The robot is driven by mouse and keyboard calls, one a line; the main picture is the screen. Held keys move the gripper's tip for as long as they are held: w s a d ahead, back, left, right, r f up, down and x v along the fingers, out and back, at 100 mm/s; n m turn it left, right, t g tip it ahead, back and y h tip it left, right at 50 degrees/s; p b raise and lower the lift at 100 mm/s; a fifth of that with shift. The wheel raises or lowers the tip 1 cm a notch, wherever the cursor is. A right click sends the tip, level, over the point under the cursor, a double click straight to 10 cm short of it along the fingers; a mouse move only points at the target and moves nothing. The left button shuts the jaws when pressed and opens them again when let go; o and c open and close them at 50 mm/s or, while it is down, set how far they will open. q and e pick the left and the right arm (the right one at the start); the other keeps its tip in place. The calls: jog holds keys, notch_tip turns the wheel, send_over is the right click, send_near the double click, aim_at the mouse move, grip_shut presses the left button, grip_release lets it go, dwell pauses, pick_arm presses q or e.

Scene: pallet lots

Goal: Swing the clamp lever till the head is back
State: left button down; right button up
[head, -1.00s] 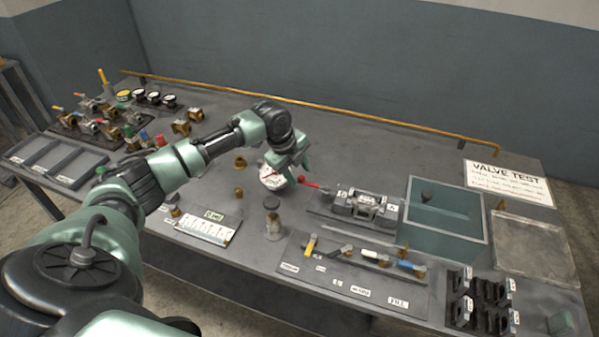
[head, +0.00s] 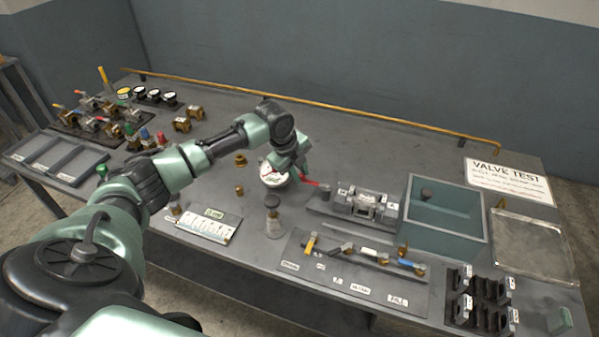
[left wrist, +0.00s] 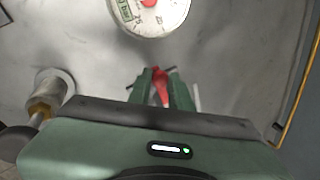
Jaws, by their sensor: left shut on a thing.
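The clamp (head: 366,205) is a grey metal fixture on a dark base plate, right of the middle of the bench. Its red lever (head: 318,184) sticks out to the left. My left gripper (head: 302,178) is shut on the lever's red end. In the left wrist view the red lever (left wrist: 160,86) sits between the two green fingers (left wrist: 161,92). The fingers hide part of the lever. The clamp's head cannot be made out clearly. My right gripper is not in view.
A white dial gauge (head: 272,175) lies just left of the gripper. A blue-green open tank (head: 445,243) stands right of the clamp. A plate with coloured-handled valves (head: 350,270) lies in front. Brass fittings stand left, and the bench behind the clamp is clear.

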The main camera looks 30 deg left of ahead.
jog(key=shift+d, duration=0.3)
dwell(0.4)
pick_arm(q)
jog(key=shift+w+d+f, duration=0.1)
dwell(0.5)
